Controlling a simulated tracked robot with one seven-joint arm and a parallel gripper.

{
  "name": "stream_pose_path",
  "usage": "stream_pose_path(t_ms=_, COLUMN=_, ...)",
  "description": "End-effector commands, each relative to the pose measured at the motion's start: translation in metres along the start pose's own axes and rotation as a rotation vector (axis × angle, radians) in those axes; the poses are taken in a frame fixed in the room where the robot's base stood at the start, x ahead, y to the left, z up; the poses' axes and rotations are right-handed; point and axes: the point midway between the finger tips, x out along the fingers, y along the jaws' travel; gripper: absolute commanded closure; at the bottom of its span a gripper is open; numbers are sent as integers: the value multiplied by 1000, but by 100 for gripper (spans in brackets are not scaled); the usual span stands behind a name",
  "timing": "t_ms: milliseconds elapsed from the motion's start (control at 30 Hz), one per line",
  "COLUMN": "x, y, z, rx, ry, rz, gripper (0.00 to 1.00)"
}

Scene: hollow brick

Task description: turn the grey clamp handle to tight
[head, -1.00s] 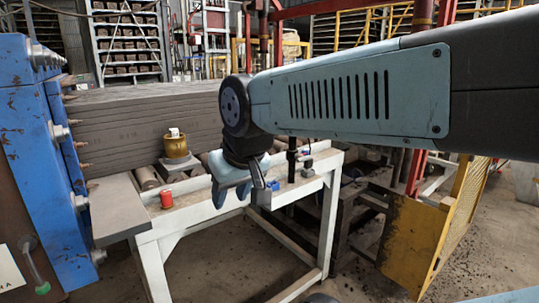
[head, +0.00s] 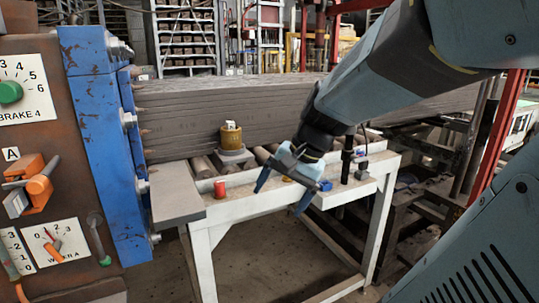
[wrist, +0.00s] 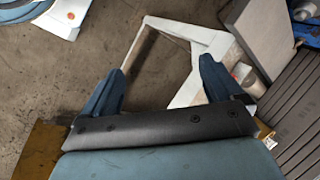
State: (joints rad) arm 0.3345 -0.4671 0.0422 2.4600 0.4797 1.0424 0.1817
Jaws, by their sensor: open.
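My gripper (head: 283,190) is open, with its two blue fingers apart and pointing down, in front of the white table's near edge. In the wrist view my gripper (wrist: 160,78) shows nothing between its fingers but floor and part of the white frame. A grey-green lever (head: 97,233) hangs on the brown panel at the left, well away from my gripper. An orange clamp (head: 33,187) with a pale grey part sits under the label A on the same panel. I cannot tell which of these is the grey clamp handle. Neither shows clearly in the wrist view.
The blue press plate (head: 103,125) stands between the panel and the white table (head: 245,208).

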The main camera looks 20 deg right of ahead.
Motion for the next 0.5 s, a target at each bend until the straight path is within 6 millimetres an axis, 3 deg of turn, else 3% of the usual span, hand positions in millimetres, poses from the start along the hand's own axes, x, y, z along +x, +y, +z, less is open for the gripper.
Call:
stream_pose_path(t_ms=267, x=13, y=6, z=-66, rx=580, ry=-187, rz=-251, gripper=7)
stream_pose_path(t_ms=500, x=6, y=35, z=-144, rx=1048, ry=-310, rz=-541, gripper=7)
